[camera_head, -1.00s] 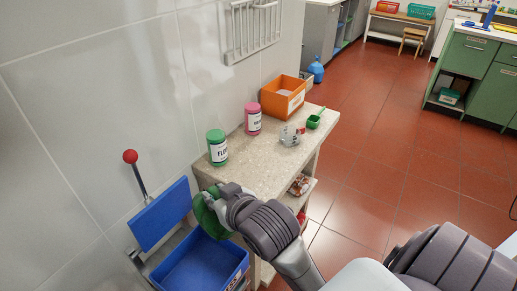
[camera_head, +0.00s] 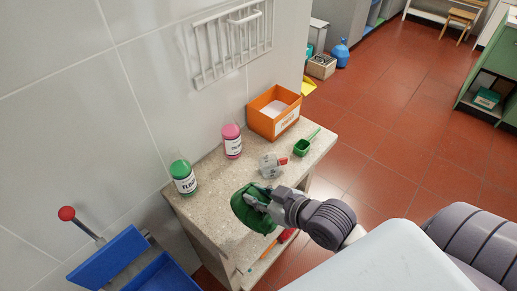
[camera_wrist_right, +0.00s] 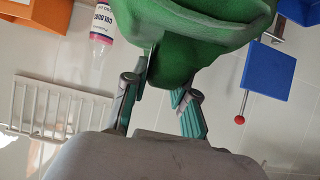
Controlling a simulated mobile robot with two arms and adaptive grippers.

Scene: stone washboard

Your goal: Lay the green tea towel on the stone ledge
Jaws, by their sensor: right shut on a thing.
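The green tea towel (camera_head: 252,212) hangs bunched in my right gripper (camera_head: 262,202), which is shut on it. In the head view the towel is over the front part of the stone ledge (camera_head: 215,205); I cannot tell whether it touches the stone. In the right wrist view the towel (camera_wrist_right: 195,40) fills the top middle, pinched between the fingers of the right gripper (camera_wrist_right: 162,90). My left gripper is in neither view.
On the ledge stand a green-lidded jar (camera_head: 183,178), a pink jar (camera_head: 231,141), an orange box (camera_head: 275,112), a green scoop (camera_head: 304,146) and a small clear item (camera_head: 270,165). A blue bin (camera_head: 165,275) with a red-knobbed lever (camera_head: 67,213) is at lower left. A wall rack (camera_head: 232,45) hangs above.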

